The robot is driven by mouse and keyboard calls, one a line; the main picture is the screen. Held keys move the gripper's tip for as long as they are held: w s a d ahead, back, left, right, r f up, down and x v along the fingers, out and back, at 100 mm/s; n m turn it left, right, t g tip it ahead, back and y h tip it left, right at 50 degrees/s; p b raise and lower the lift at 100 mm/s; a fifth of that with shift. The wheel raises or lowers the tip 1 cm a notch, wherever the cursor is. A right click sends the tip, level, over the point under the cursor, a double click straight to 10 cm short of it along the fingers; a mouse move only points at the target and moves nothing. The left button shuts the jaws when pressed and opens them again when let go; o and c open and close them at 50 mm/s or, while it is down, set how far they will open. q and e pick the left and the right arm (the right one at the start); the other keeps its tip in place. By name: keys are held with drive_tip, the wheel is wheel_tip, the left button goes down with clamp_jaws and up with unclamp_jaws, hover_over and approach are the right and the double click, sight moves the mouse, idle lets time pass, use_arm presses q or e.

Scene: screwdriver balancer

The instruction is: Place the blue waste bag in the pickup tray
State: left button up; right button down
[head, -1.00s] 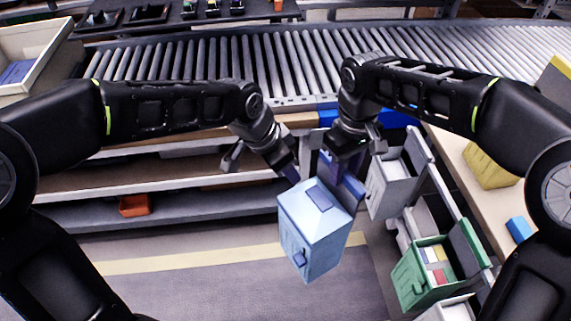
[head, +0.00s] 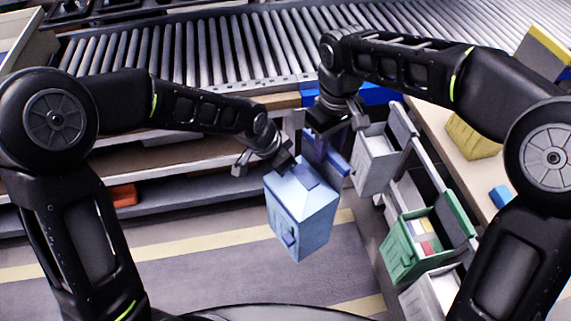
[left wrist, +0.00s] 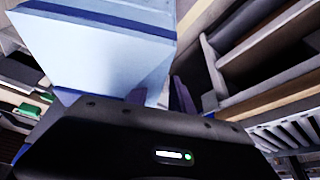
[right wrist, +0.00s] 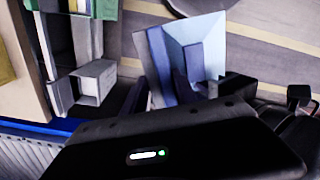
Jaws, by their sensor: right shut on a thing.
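A light blue bin (head: 300,222) hangs above the floor in the middle of the head view, tilted, with its blue lid panel (head: 335,158) standing up at the back. My right gripper (head: 325,138) is shut at that lid panel; the bin also shows in the right wrist view (right wrist: 208,40). My left gripper (head: 283,158) is at the bin's top left edge; its jaw opening is unclear. The bin fills much of the left wrist view (left wrist: 100,45). A darker blue patch shows at the bin's top; I cannot tell whether it is the waste bag.
A beige tray (head: 42,55) is cut off at the upper left; I cannot tell if it is the pickup tray. A roller conveyor (head: 200,55) runs across the back. A grey bin (head: 375,165) and a green bin (head: 400,255) hang at the right, beside a table.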

use_arm(q)
clamp_jaws()
idle(1.2)
use_arm(e)
drive_tip(key=c, duration=0.9)
unclamp_jaws()
wheel_tip(320, 180, up, 8)
drive_tip(key=shift+f, duration=0.25)
